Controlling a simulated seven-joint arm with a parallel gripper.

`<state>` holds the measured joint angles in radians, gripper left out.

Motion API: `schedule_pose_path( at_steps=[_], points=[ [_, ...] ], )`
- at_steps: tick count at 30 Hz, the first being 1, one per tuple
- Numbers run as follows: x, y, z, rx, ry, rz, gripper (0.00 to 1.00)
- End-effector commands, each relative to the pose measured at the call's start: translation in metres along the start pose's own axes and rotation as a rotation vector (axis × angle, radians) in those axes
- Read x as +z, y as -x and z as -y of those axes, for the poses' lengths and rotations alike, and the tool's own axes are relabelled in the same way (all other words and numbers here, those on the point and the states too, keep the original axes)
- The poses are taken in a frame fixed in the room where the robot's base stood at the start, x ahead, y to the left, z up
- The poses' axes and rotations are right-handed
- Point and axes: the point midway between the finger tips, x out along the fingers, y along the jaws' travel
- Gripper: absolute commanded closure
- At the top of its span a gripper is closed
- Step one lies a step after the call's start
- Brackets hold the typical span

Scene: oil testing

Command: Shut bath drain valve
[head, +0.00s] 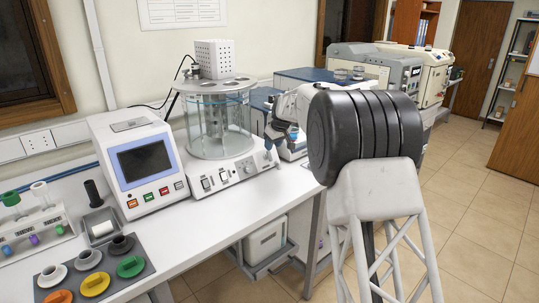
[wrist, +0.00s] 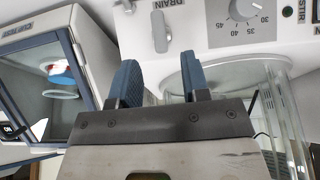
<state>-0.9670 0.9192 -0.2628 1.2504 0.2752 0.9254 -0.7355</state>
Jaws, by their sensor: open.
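The bath is a glass cylinder (head: 217,130) on a white control base, topped by a perforated box. In the wrist view, the front panel carries a small light-grey lever (wrist: 160,32), the drain valve, beside the word DRAIN. The lever stands roughly upright in that picture. My gripper (wrist: 160,60) is open, with its two blue fingers apart and the lever's lower end just beyond and between their tips. Nothing is held. In the head view, my gripper (head: 280,143) is at the right end of the panel and hides the valve. Whether it touches the lever I cannot tell.
A dial (wrist: 243,10) with numbers sits right of the lever, near a STIR label. A glass vessel (wrist: 275,85) is close right of my fingers, and a glass-windowed device (wrist: 45,80) stands left. A screen unit (head: 143,160) stands left of the bath on the white table (head: 215,240).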

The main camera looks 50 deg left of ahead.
Motion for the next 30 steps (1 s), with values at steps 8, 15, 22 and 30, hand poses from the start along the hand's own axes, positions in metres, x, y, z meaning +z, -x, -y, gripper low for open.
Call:
schedule_pose_path(
  at_steps=[8, 15, 22, 30],
  points=[
    [0.000, -0.029, 0.000, 0.001, 0.000, 0.000, 0.57],
    [-0.001, -0.050, 0.000, 0.001, 0.000, -0.001, 0.57],
    [0.000, -0.060, 0.000, 0.001, 0.000, -0.001, 0.57],
    [0.000, -0.061, 0.000, 0.001, 0.000, -0.001, 0.57]
  ],
)
